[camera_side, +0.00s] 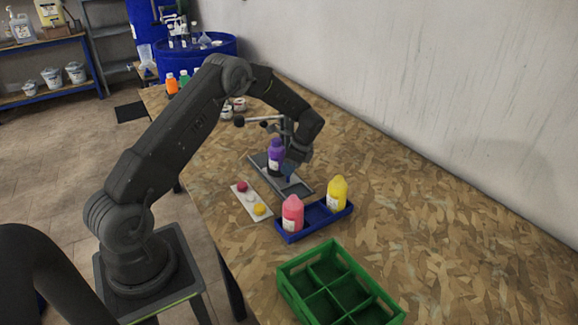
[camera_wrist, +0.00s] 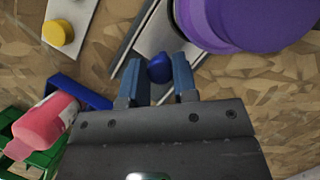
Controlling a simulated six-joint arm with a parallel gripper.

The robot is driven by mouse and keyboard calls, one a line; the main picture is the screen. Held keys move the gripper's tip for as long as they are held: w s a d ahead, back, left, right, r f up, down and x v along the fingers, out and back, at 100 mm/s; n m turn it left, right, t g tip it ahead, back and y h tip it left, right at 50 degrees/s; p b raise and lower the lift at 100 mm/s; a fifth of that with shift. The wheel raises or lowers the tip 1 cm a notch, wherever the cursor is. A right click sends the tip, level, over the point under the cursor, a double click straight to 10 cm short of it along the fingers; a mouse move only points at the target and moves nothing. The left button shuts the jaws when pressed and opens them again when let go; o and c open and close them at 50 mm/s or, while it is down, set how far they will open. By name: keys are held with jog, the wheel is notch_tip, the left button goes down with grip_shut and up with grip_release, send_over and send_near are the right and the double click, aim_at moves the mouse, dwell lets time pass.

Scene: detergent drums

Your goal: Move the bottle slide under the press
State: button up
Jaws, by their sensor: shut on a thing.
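A purple bottle (camera_side: 276,158) stands upright on the grey bottle slide (camera_side: 297,187) on the wooden table. In the wrist view the bottle (camera_wrist: 222,22) fills the upper right, and a blue knob (camera_wrist: 160,68) sits on the metal slide (camera_wrist: 150,35). My gripper (camera_side: 289,172) is low beside the bottle. In the wrist view its blue fingers (camera_wrist: 160,75) are shut on the knob, one on each side. The press (camera_side: 262,121), with a dark-ended lever, stands behind the bottle and is partly hidden by my arm.
A white panel (camera_side: 247,208) with red, white and yellow buttons lies left of the slide. A blue tray (camera_side: 318,222) holds a pink bottle (camera_side: 292,213) and a yellow bottle (camera_side: 337,193). A green divided crate (camera_side: 290,288) stands in front. The table's right side is clear.

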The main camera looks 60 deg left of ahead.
aim_at(282, 159)
grip_shut()
jog(key=shift+a, duration=0.15)
jog(key=a, duration=0.4)
jog(key=o, duration=0.6)
grip_release()
jog(key=shift+d, duration=0.1)
jog(key=v, duration=1.4)
